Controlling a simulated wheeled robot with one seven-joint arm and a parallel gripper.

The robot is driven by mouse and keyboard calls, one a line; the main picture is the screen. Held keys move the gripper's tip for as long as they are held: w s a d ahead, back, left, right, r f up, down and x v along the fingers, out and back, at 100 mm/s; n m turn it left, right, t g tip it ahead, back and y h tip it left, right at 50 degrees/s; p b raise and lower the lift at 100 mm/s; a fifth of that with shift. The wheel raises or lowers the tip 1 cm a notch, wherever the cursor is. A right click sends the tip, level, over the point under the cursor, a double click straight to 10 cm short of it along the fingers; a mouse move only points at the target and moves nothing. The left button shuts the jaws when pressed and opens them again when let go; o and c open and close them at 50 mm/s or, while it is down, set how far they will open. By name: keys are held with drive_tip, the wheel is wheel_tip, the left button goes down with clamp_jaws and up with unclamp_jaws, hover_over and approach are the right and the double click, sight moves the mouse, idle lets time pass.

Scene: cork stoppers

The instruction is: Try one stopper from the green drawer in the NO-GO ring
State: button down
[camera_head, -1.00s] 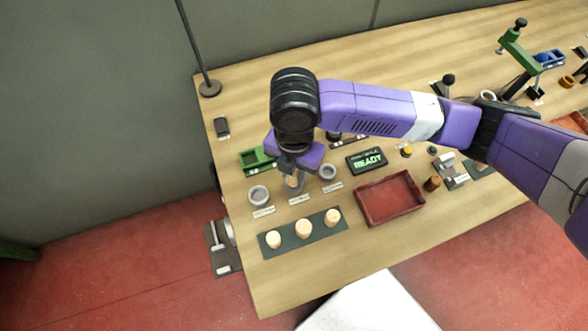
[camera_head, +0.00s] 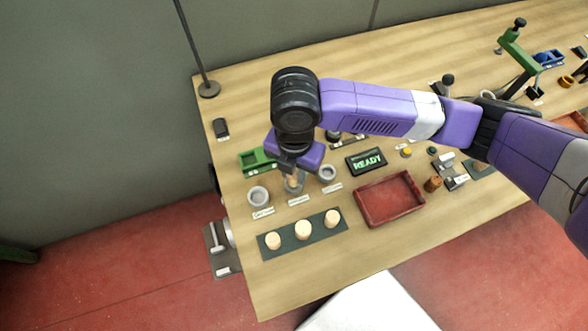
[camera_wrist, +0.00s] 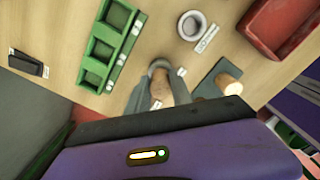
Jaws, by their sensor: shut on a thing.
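My gripper (camera_head: 292,177) is over the middle of three grey rings, with its fingers closed on a tan cork stopper (camera_wrist: 161,88). In the wrist view the stopper is between the two fingers, and the middle ring (camera_wrist: 158,64) shows just beyond its end. I cannot tell whether the stopper is inside the ring or just above it. The middle ring also shows under the gripper in the head view (camera_head: 297,189). The ring labels are too small to read. The green drawer (camera_wrist: 99,48) has several compartments; those in the wrist view look empty. It is partly hidden in the head view (camera_head: 257,160).
A left ring (camera_head: 258,195) and a right ring (camera_head: 327,172) flank the middle one. Three pale stoppers stand on a dark green mat (camera_head: 318,233) in front. A red tray (camera_head: 417,211) and a display reading READY (camera_head: 366,161) are to the right.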

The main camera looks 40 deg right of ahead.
drive_tip(key=shift+f+b, duration=0.5)
drive_tip(key=shift+f, duration=0.1)
idle(0.7)
drive_tip(key=c, duration=1.1)
unclamp_jaws()
drive_tip(key=shift+o, duration=0.2)
drive_tip(key=shift+r+b, duration=0.3)
drive_tip(key=shift+r, duration=3.65)
